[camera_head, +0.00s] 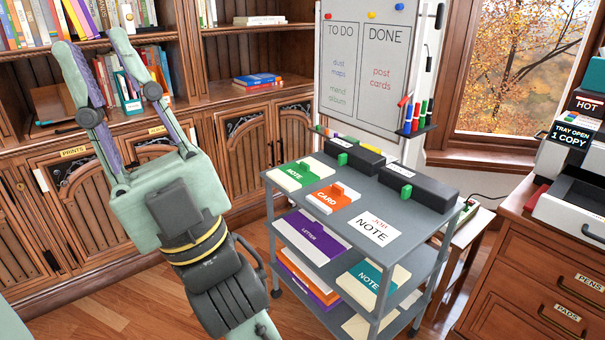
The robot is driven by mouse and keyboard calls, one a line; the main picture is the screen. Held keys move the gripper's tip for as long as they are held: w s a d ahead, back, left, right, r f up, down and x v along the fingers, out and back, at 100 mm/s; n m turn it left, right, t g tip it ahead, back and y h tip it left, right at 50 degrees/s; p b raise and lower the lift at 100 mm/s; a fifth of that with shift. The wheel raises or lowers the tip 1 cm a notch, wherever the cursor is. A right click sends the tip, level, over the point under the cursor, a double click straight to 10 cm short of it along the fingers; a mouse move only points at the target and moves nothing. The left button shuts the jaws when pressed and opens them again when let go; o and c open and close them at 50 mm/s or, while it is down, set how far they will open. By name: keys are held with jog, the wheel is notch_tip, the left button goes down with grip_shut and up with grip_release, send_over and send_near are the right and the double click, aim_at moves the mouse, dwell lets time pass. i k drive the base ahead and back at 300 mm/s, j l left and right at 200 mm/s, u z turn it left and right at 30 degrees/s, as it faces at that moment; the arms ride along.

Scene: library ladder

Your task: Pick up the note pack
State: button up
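A second pack with a teal band marked NOTE (372,275) lies on a lower shelf. A white card reading JOB NOTE (375,231) lies flat at the top's front right. My gripper (91,42) is left of the cart, in front of the bookcase, fingers pointing up in the picture. Its fingers are spread with nothing visible between them; it is open and apart from both packs.
An orange CARD pack (332,196) sits just right of the green pack. Two black trays (421,188) line the cart's back edge, below a whiteboard (367,65). A purple LETTER pack (312,237) lies one shelf down. A wooden cabinet (540,270) stands right.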

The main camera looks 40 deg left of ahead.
aim_at(293, 176)
jog(key=u, duration=1.1)
jog(key=i+l+u, duration=0.1)
jog(key=u, duration=0.25)
jog(key=i+l+u, duration=0.1)
jog(key=u, duration=0.25)
jog(key=l+u, duration=0.3)
jog(key=i+l, duration=0.15)
jog(key=l, duration=0.2)
jog(key=i+l, duration=0.15)
jog(key=l, duration=0.15)
jog(key=i+l, duration=0.1)
jog(key=l, duration=0.25)
